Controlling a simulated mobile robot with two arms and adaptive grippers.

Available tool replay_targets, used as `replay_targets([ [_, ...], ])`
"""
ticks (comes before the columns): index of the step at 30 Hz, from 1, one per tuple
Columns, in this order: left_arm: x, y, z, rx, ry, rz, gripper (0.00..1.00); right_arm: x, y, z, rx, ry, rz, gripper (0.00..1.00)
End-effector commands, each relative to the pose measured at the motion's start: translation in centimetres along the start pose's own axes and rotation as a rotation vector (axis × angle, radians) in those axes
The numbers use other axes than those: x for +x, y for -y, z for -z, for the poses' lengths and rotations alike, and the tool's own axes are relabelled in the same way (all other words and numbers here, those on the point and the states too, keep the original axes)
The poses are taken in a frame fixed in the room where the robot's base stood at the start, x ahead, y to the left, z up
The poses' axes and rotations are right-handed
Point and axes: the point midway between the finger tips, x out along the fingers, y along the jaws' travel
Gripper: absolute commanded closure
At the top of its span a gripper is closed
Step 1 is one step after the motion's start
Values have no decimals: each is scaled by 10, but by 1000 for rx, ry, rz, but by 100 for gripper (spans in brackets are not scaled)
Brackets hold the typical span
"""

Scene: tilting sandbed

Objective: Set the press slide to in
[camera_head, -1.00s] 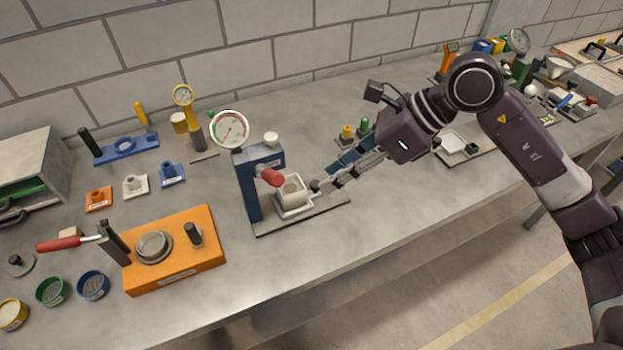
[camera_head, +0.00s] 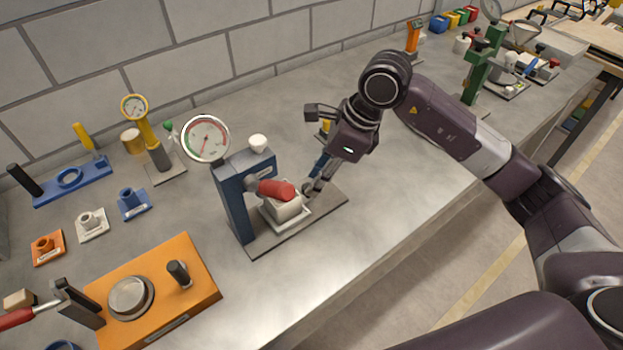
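The blue press (camera_head: 231,200) stands on a grey base plate (camera_head: 262,244), with a round dial gauge (camera_head: 206,138) and a red handle (camera_head: 276,189). Its white slide tray (camera_head: 298,224) carries a pale block-like piece (camera_head: 284,211) below the red handle, which partly covers it. My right gripper (camera_head: 309,190) reaches in from the right, its fingertips at the right side of the tray. The fingers look close together, but whether they touch or grip the slide's small knob is unclear. My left gripper is not in view.
An orange fixture (camera_head: 205,284) with a round metal disc stands at the front left. Small orange, white and blue holders (camera_head: 134,204) lie behind it. A yellow gauge stand (camera_head: 154,143) is behind the press. The bench front right of the press is clear.

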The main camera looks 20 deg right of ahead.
Motion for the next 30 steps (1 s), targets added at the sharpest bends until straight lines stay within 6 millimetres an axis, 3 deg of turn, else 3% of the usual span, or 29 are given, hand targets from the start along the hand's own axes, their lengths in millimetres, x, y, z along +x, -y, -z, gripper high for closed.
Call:
replay_targets([
  [6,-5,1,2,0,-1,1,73,19,0,-1,1,1,0,73],
  [14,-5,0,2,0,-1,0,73,22,0,0,0,1,1,73],
  [22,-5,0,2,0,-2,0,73,21,0,-1,0,2,1,100],
  [30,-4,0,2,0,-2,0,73,21,0,-2,-1,3,1,100],
])
